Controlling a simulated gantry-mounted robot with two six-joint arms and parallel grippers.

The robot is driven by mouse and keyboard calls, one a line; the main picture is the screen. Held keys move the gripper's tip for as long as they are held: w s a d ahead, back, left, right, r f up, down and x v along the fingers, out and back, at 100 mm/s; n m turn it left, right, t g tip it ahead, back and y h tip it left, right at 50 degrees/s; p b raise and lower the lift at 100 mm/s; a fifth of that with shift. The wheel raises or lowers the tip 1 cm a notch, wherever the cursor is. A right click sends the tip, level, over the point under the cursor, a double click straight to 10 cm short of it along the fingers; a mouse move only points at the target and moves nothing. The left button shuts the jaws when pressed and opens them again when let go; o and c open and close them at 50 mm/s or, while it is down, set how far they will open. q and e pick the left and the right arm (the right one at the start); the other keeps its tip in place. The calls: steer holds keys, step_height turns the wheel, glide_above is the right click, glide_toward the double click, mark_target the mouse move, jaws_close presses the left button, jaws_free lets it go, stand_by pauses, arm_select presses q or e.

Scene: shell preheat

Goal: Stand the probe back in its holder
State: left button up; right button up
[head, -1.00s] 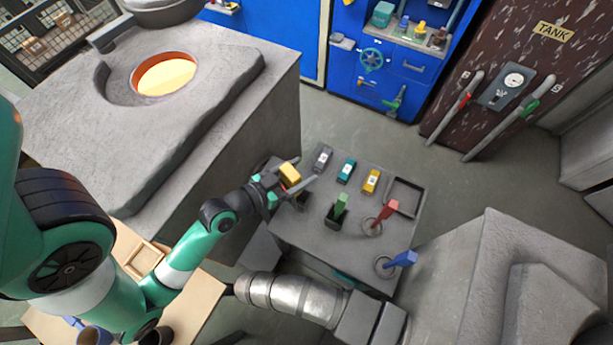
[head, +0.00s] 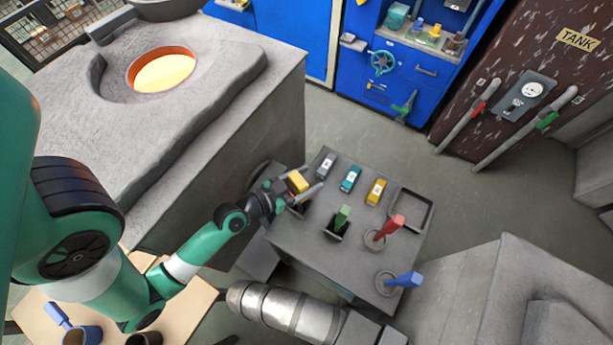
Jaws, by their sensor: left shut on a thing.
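My left gripper (head: 300,188) is over the left edge of the grey table (head: 314,264). It is shut on a yellow-handled thing (head: 298,181), which looks like the probe. Its lower part is hidden by the fingers. A dark holder (head: 299,208) shows partly just below the gripper. I cannot tell whether the held thing touches it. A green-handled tool (head: 344,215) stands in a dark square holder (head: 337,232) to the right. My right gripper is not in view.
Red-handled (head: 391,226) and blue-handled (head: 407,280) tools stand in round holders at the table's right. A furnace block with a glowing opening (head: 164,72) stands left.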

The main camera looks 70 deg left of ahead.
arm_select(q)
step_height(320, 180, down, 2)
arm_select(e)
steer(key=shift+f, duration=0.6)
arm_select(q)
steer(key=shift+f+b, duration=0.1)
steer(key=shift+b, duration=0.2)
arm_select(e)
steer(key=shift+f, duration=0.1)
arm_select(q)
steer(key=shift+f, duration=0.15)
steer(key=o, duration=1.4)
